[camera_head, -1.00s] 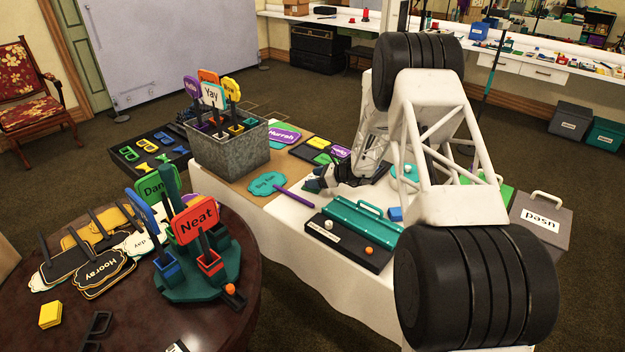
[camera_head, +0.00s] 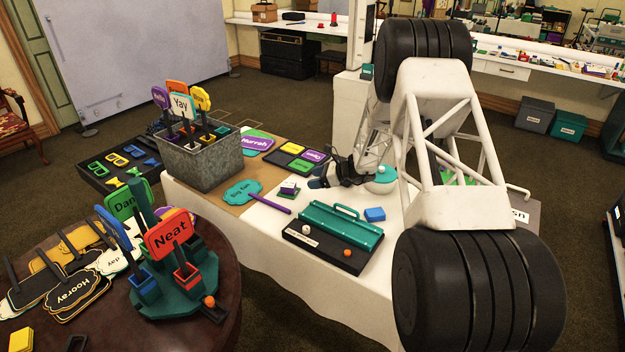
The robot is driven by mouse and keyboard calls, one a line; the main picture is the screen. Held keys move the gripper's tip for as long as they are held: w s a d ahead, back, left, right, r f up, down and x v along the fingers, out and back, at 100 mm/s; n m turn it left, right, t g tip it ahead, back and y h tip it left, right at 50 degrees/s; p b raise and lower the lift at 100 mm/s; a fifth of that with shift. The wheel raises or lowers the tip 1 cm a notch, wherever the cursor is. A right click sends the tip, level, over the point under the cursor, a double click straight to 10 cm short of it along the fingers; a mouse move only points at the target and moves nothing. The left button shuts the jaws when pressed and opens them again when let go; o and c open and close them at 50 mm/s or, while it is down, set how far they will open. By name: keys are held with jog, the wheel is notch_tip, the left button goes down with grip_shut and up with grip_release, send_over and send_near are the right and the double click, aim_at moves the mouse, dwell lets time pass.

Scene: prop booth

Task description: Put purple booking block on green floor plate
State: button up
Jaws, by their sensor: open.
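A small block (camera_head: 289,189) with purple, white and green parts stands on the white-covered table, just left of my gripper; it looks like the purple booking block, but it is too small to be sure. My gripper (camera_head: 318,182) is open, low over the table, and apart from this block. Its fingers are dark and partly hard to make out. A green plate (camera_head: 300,166) lies flat on a dark board behind the block, together with a yellow plate (camera_head: 293,148) and a lettered purple plate (camera_head: 314,156). Nothing shows on the green plate.
A teal paddle (camera_head: 242,193) with a purple handle lies left of the block. In front are a black tray with a teal holder (camera_head: 340,226) and a blue block (camera_head: 375,214). A round teal-lidded pot (camera_head: 381,180) stands right of my gripper. A metal bin (camera_head: 202,164) holds signs.

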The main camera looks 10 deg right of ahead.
dwell(0.5)
jog(key=s+a+r+n+g+h, duration=0.25)
jog(key=s+r+n, duration=0.35)
jog(key=s+r, duration=0.75)
jog(key=s+a+r+n+g+h, duration=0.2)
jog(key=s+a+r+n+h, duration=0.3)
jog(key=s+r, duration=0.85)
jog(key=s+d+r+n+h, duration=0.1)
jog(key=s+d+n, duration=0.1)
jog(key=s, duration=0.9)
jog(key=s+d+r+n+t+h, duration=0.1)
jog(key=s+n, duration=0.4)
jog(key=s, duration=0.7)
jog(key=s+d+r+n+t+h, duration=0.1)
jog(key=s+d+r+n+h, duration=0.1)
jog(key=s, duration=1)
jog(key=shift+d+n+h, duration=0.4)
jog(key=shift+n+h, duration=0.15)
jog(key=shift+n, duration=0.55)
